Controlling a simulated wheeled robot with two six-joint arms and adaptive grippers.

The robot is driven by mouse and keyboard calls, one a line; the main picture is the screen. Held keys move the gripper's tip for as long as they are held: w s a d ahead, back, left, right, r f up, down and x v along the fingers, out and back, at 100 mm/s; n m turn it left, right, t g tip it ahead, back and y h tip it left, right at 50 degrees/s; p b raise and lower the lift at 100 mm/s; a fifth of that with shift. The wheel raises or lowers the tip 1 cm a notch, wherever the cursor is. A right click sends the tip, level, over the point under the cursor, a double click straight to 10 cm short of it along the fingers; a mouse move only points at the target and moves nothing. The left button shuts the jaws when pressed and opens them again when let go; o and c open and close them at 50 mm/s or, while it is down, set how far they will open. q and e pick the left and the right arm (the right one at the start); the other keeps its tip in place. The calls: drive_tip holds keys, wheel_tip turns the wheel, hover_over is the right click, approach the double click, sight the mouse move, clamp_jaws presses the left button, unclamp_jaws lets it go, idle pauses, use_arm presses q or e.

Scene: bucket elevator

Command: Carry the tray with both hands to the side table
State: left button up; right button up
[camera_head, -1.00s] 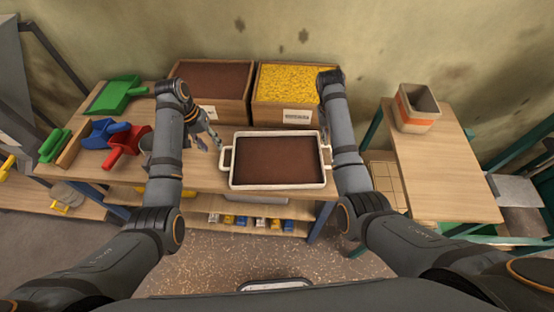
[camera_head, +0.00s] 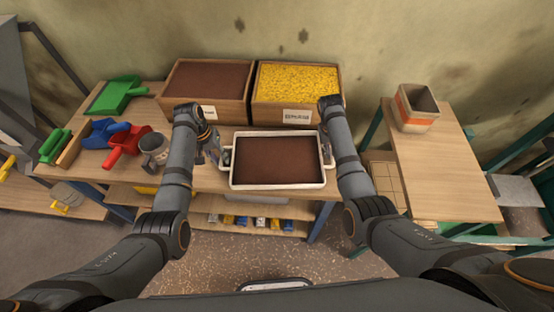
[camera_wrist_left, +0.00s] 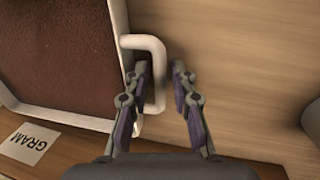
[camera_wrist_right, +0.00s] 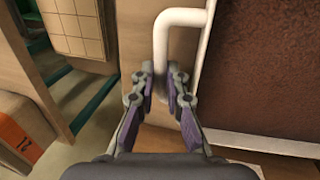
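The white tray (camera_head: 278,187) with brown fill sits at the front of the workbench (camera_head: 215,181). My left gripper (camera_head: 216,152) is at its left handle. In the left wrist view the fingers (camera_wrist_left: 162,72) are open, with the white handle bar (camera_wrist_left: 158,75) between them. My right gripper (camera_head: 325,145) is at the right handle, mostly hidden by its arm in the head view. In the right wrist view its fingers (camera_wrist_right: 160,75) are slightly apart, either side of the handle bar (camera_wrist_right: 160,45). The side table (camera_head: 445,180) is at right.
An orange-banded container (camera_head: 416,108) stands at the side table's back; its front is clear. Two bins, brown (camera_head: 208,80) and yellow (camera_head: 298,82), stand behind the tray. A grey mug (camera_head: 153,150), a red scoop (camera_head: 128,142) and a blue scoop (camera_head: 104,132) are left of my left gripper.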

use_arm(q)
clamp_jaws()
use_arm(e)
clamp_jaws()
use_arm(q)
drive_tip(key=shift+r, duration=0.1)
use_arm(e)
drive_tip(key=shift+r, duration=0.1)
